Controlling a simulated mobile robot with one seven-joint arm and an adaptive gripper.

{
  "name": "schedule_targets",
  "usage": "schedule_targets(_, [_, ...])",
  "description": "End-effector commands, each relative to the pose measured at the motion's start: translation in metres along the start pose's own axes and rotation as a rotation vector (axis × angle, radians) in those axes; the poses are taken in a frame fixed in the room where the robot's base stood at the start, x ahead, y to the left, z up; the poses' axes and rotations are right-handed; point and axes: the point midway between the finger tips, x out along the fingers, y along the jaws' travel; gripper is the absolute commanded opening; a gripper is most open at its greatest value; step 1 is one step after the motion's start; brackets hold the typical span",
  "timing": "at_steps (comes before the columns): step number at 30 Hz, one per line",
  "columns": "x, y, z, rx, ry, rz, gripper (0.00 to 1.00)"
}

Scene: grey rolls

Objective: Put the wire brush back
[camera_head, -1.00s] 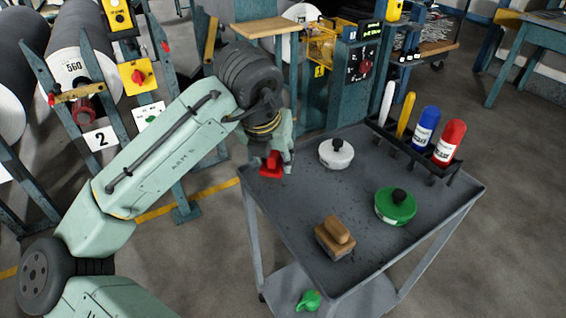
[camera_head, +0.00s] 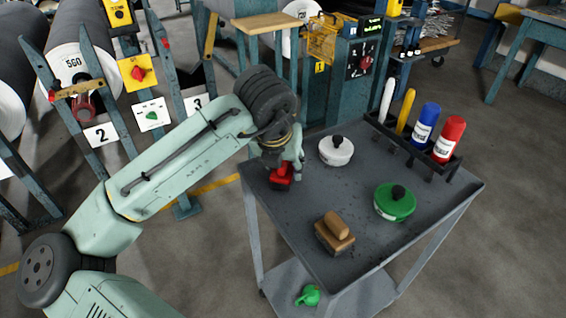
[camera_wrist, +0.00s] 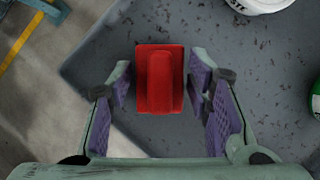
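A red block with a raised grip (camera_head: 281,178), which looks like the wire brush, is at the left corner of the grey cart top. In the wrist view the red block (camera_wrist: 160,80) sits between my fingers, with a narrow gap showing on each side. My gripper (camera_head: 284,172) is around it, low over the cart, fingers apart; it also shows in the wrist view (camera_wrist: 161,88). The block appears to rest on the cart; its underside is mostly hidden. A brown brush with a wooden grip (camera_head: 335,234) lies near the cart's front edge.
The cart top (camera_head: 300,212) also carries a white lidded pot (camera_head: 336,153), a green lidded pot (camera_head: 394,204) and a rack with several coloured markers and bottles (camera_head: 423,124). A green item (camera_head: 308,296) lies on the lower shelf. The cart's middle is clear.

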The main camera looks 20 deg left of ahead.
Motion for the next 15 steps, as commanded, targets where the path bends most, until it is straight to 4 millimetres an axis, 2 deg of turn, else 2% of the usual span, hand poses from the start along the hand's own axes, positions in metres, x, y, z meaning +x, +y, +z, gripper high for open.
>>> schedule_targets(4, [-0.0002, 0.0001, 0.0, 0.0, 0.0, 0.0, 0.58])
schedule_targets(15, [-0.0047, 0.0002, 0.0015, 0.0, 0.0, 0.001, 0.58])
